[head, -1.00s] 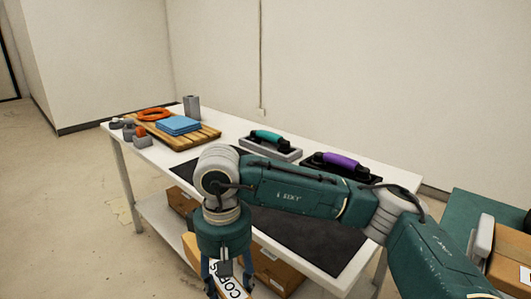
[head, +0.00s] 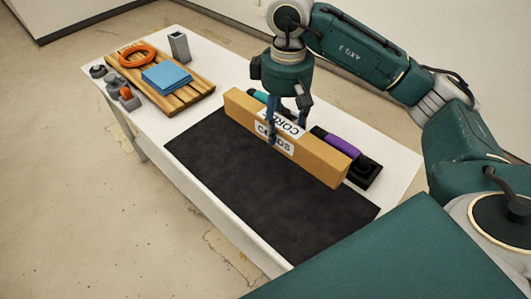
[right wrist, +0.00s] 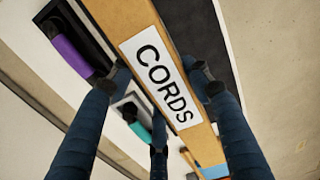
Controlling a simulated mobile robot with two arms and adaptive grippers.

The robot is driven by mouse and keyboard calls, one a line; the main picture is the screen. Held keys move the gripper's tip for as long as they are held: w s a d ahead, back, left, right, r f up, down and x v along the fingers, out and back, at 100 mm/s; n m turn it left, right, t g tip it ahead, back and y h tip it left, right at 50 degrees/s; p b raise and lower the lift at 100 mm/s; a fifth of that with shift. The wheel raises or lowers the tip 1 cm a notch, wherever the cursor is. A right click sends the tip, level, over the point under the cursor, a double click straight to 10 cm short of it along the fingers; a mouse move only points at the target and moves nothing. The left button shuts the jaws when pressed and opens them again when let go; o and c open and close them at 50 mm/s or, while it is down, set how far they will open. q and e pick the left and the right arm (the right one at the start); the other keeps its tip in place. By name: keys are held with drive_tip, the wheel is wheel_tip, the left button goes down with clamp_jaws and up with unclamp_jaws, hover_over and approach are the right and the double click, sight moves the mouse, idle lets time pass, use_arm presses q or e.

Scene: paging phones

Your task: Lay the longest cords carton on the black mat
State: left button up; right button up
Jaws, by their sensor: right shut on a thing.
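A long brown cords carton (head: 320,164) has white labels reading CORDS on its top and side. My right gripper (head: 287,125) is shut on it near the middle, fingers down over its sides. The carton also shows between the fingers in the right wrist view (right wrist: 112,18). It is level, standing on a narrow side over the back part of the black mat (head: 265,205). I cannot tell whether its underside touches the mat. The front of the mat is bare; the carton hides part of its back edge. My left gripper is not in view.
Behind the carton on the white table (head: 395,165) are a purple-handled tool (head: 338,148) and a teal-handled one (head: 258,96), partly hidden. At left, a wooden board (head: 190,100) holds an orange ring (head: 137,56) and blue cloths (head: 167,77). A grey holder (head: 179,46) stands behind.

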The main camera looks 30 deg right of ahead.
wheel_tip(320, 180, down, 20)
drive_tip(key=b, duration=1)
drive_tip(key=shift+s+r, duration=0.1)
drive_tip(key=shift+r, duration=0.15)
drive_tip(key=shift+f, duration=0.2)
drive_tip(key=o, duration=1.6)
drive_tip(key=shift+c, duration=0.2)
drive_tip(key=shift+r, duration=0.1)
